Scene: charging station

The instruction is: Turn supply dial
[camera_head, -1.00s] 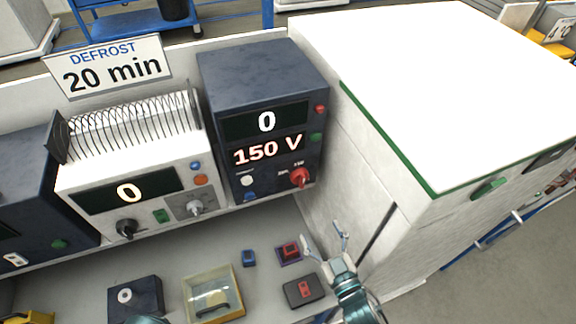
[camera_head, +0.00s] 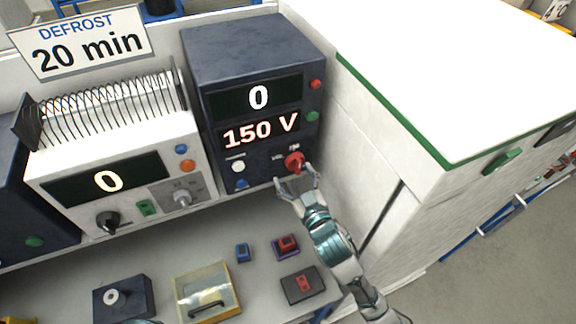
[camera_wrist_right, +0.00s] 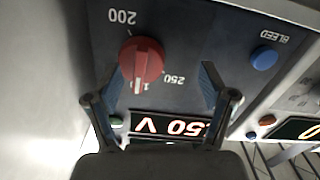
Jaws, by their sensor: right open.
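The red supply dial (camera_head: 294,162) is on the lower right of the dark supply box (camera_head: 254,60), whose displays read 0 and 150 V. In the right wrist view the dial (camera_wrist_right: 141,62) has a pale mark and sits among labels 200, 250 and one partly covered. My right gripper (camera_head: 296,181) is open just in front of and below the dial. In the wrist view its fingers (camera_wrist_right: 160,84) are spread, with the dial nearer the left finger; I cannot tell whether they touch.
A white coil unit (camera_head: 125,140) reading 0 stands left of the supply box. A tall white cabinet (camera_head: 370,150) stands close on the right. Small blocks, a dark red-button box (camera_head: 303,285) and a yellow-edged case (camera_head: 205,290) lie on the grey bench below.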

